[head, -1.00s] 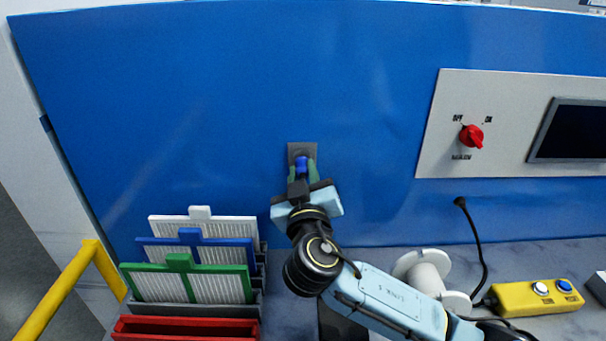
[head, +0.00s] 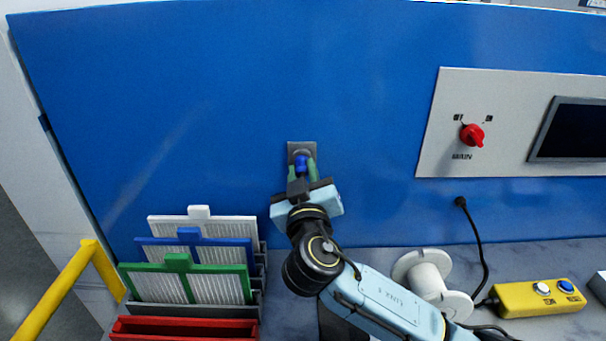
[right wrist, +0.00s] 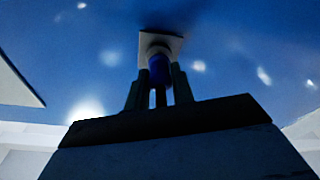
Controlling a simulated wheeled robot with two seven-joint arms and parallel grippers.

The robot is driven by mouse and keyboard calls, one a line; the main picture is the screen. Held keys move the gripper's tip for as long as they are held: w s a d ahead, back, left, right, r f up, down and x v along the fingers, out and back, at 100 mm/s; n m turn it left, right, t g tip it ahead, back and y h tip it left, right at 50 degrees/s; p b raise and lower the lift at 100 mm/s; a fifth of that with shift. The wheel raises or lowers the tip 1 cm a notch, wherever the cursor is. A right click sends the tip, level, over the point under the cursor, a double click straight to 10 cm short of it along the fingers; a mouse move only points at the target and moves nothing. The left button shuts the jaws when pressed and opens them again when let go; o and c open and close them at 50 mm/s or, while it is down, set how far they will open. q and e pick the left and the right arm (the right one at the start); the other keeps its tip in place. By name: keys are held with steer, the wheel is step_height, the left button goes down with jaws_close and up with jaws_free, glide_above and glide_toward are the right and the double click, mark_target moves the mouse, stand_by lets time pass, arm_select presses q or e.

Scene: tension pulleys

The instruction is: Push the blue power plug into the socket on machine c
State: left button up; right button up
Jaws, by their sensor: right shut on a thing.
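The blue power plug (head: 301,164) is between the fingers of my right gripper (head: 303,170), at the socket (head: 294,148) on the blue machine front. The right gripper is shut on the plug. In the right wrist view the blue plug (right wrist: 159,68) points at the grey-white socket plate (right wrist: 160,41), with the right fingers (right wrist: 158,88) on either side of it. The plug's front end meets the socket's round part; I cannot tell how deep it sits. My left gripper is in neither view.
Framed filters in white, blue and green (head: 190,281) stand in a rack at left, behind a red tray (head: 185,328). A white spool (head: 430,280) and a yellow button box (head: 540,297) lie at right. A red switch (head: 472,135) and a dark screen (head: 570,130) are on the panel.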

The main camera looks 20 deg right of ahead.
steer(key=shift+w+d, duration=0.15)
steer(key=shift+w, duration=0.3)
stand_by(0.5)
steer(key=o, duration=1)
steer(key=shift+o, duration=0.2)
steer(key=b+v, duration=0.2)
steer(key=v, duration=1.1)
steer(key=shift+s+f, duration=0.1)
